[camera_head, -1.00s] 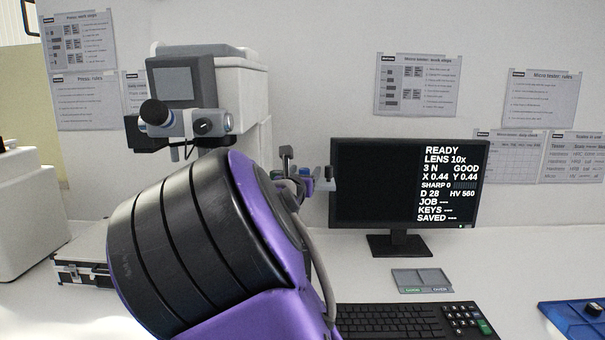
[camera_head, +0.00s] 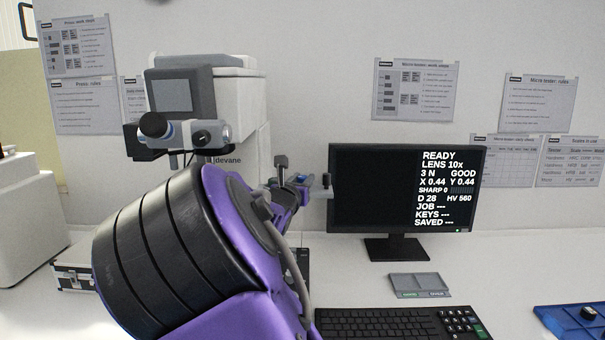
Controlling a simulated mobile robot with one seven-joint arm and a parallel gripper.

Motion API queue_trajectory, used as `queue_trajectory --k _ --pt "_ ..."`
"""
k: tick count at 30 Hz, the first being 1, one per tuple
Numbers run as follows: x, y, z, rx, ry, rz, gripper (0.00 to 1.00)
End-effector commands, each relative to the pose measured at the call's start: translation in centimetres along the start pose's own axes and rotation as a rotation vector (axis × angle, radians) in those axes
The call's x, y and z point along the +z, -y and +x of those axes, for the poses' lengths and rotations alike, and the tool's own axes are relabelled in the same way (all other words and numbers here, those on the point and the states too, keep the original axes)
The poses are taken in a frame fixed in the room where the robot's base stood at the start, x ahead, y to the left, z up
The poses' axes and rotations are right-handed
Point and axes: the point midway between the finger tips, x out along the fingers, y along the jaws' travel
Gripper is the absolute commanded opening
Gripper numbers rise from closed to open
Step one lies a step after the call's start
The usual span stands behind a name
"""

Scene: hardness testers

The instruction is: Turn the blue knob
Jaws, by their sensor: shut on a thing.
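The hardness tester (camera_head: 236,110) stands behind my arm at the left centre, with its dark-framed display (camera_head: 180,90) on top. My purple and black arm covers most of its lower part. A small blue patch, which looks like the blue knob (camera_head: 302,179), shows at the far end of my arm, left of the monitor. My gripper (camera_head: 304,188) is small and partly hidden there. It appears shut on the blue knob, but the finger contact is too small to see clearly. Grey parts with dark upright handles stand close on both sides of it.
The monitor (camera_head: 380,190) reads READY, LENS 10x, SHARP 0. A keyboard (camera_head: 385,325) and a grey tray (camera_head: 420,280) lie in front of it. A case (camera_head: 75,278) lies at the left.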

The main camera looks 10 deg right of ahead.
Motion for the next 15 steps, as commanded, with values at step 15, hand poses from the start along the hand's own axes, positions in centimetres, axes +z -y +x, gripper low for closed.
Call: queue_trajectory --k 15 --pt "0.24 -0.04 0.05 -0.245 -0.001 -0.002 0.00"
